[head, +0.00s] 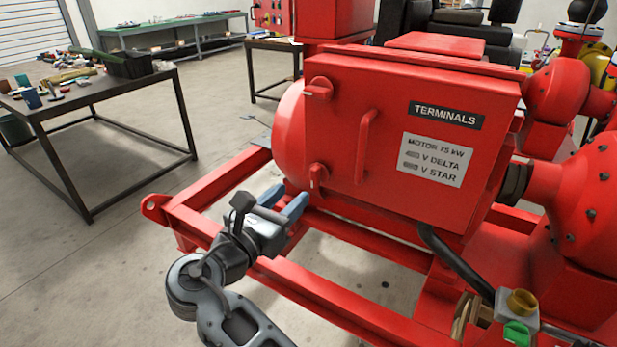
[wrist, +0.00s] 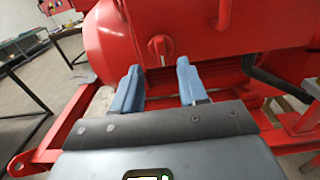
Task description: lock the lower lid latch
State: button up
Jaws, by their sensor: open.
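The red terminal box lid (head: 380,130) is closed, with a vertical handle (head: 366,147) near its left side. The lower lid latch (head: 318,176) is a red knob with a pale mark at the lid's lower left; its grip looks roughly upright. In the wrist view the lower latch (wrist: 161,48) shows just beyond the fingertips, between them. The upper latch (head: 319,89) has its grip lying roughly sideways. My gripper (head: 285,199) is open and empty, its blue fingers pointing at the lower latch from below left. It also shows in the wrist view (wrist: 158,72). No contact is visible.
The red skid frame (head: 330,297) runs below my arm. A black cable (head: 455,262) leaves the box's underside at right. A dark table (head: 100,92) with tools stands at left. The floor between the table and the skid is clear.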

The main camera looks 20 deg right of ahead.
aim_at(312, 175)
jog(key=x, duration=0.7)
jog(key=shift+w+d+p, duration=0.2)
jog(key=shift+d+p, duration=0.05)
jog(key=shift+p, duration=0.1)
grip_shut()
